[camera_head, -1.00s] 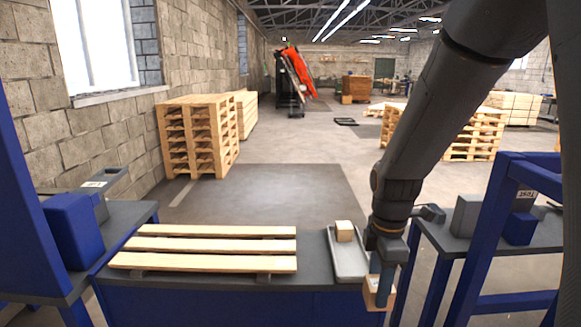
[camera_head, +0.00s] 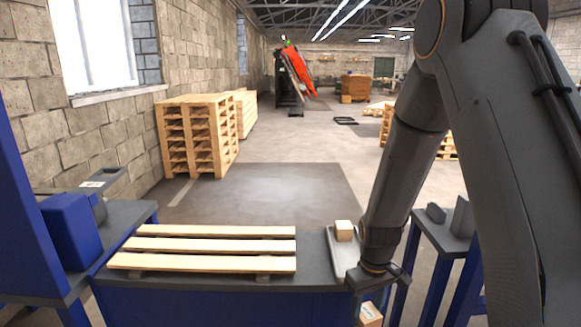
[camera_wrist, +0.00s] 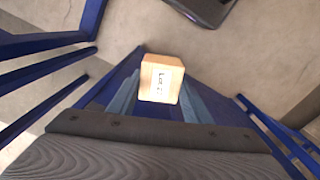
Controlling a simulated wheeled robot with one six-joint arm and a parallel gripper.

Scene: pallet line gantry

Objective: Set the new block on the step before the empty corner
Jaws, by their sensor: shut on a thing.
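My gripper (camera_head: 367,303) is shut on a light wooden block (camera_head: 370,315), low at the front edge of the bench, right of the slatted pallet. The pallet (camera_head: 205,246) has three pale slats and lies on the dark bench top. Dark supports show under its front slat; its far underside is hidden. I cannot make out a step or an empty corner.
A grey tray (camera_head: 340,262) holding another small wooden block (camera_head: 344,231) stands on the bench right of the pallet, close to my arm. Blue frames and side benches (camera_head: 125,217) flank both sides. Stacked pallets (camera_head: 198,135) stand behind left.

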